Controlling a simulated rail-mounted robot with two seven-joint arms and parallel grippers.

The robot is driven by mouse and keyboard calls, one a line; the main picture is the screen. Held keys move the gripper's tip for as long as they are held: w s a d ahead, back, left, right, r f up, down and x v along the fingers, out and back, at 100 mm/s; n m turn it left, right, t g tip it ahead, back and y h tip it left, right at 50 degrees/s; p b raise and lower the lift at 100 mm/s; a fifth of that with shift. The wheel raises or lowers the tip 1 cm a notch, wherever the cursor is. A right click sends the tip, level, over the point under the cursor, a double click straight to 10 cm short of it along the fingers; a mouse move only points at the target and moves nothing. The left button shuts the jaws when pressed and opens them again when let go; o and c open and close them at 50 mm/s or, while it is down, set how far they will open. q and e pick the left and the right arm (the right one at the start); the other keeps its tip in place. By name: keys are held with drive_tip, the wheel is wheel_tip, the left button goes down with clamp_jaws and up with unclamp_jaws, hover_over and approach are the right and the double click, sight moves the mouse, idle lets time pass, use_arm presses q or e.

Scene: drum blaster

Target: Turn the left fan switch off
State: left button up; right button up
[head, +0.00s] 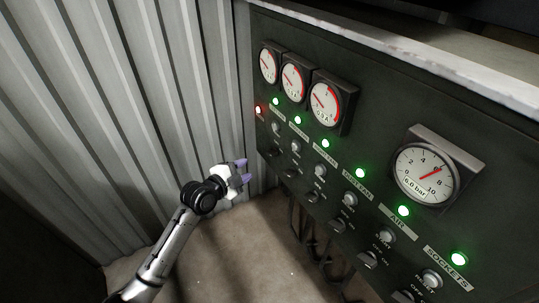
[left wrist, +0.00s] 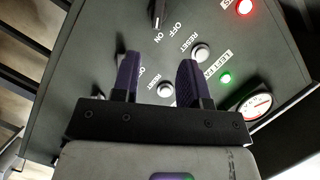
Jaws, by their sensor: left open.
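The left fan switch (left wrist: 157,13) is a black lever at the top edge of the left wrist view, by its OFF and ON lettering. In the head view it is a small dark lever (head: 275,152) in the leftmost column. Its green lamp (left wrist: 226,78) is lit beside the LEFT FAN label (left wrist: 217,64). My left gripper (head: 243,171) is open and empty, with purple fingers pointing at the panel. In the left wrist view its fingers (left wrist: 160,65) are below the lever, apart from it. My right gripper is not in view.
The dark control panel (head: 385,135) carries more switches, reset buttons, lit green lamps and round gauges to the right. A red lamp (head: 258,110) glows at its left end. A corrugated metal wall (head: 110,110) stands left. Bare floor (head: 240,255) lies below.

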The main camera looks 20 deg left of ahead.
sight(270, 155)
use_arm(q)
drive_tip(key=b+x, duration=0.4)
drive_tip(key=x, duration=0.9)
drive_tip(key=shift+b, duration=0.3)
drive_tip(key=c, duration=0.6)
